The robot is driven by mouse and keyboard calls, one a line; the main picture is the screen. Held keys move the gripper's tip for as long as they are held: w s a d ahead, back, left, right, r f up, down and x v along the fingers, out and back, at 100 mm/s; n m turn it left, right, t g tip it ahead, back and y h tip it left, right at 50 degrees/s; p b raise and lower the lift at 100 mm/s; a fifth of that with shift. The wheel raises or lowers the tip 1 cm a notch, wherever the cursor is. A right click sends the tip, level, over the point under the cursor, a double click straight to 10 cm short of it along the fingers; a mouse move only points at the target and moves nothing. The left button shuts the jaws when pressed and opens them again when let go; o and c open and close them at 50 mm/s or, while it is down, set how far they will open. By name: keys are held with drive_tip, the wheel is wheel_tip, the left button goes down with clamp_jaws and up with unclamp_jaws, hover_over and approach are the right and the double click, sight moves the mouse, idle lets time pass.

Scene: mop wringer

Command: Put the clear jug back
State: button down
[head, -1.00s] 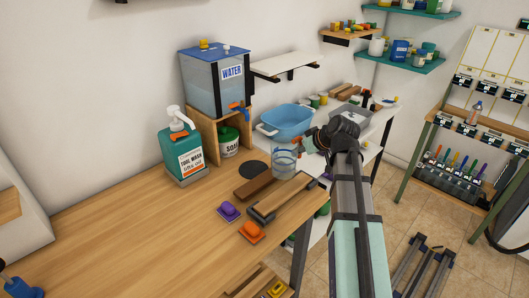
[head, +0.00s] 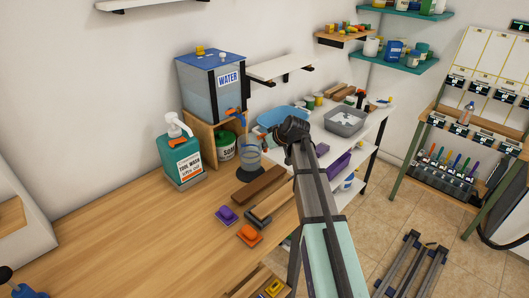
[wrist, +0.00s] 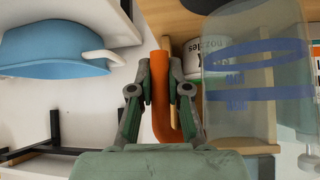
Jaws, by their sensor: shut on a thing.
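The clear jug (head: 249,160) has blue bands and an orange handle. In the head view it stands upright over the dark round mat (head: 246,176) on the wooden bench, beside the water tank. I cannot tell whether its base touches the mat. In the wrist view the jug (wrist: 240,85) is on the right and its orange handle (wrist: 159,85) is between my fingers. My gripper (wrist: 160,90) is shut on that handle. In the head view my wrist hides the fingers and handle.
Brown blocks (head: 258,184) lie just in front of the mat.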

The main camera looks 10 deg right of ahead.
sight(265, 152)
wheel_tip(265, 152, down, 2)
drive_tip(key=shift+f+p, duration=0.25)
drive_tip(key=shift+p, duration=0.2)
drive_tip(key=shift+w+a+f+p, duration=0.1)
drive_tip(key=shift+w+f+p, duration=0.05)
drive_tip(key=shift+f+p, duration=0.35)
drive_tip(key=shift+f, duration=0.15)
drive_tip(key=shift+f+b, duration=0.1)
drive_tip(key=shift+b, duration=0.2)
drive_tip(key=shift+f, duration=0.15)
drive_tip(key=c, duration=1.1)
unclamp_jaws()
drive_tip(key=shift+c, duration=0.2)
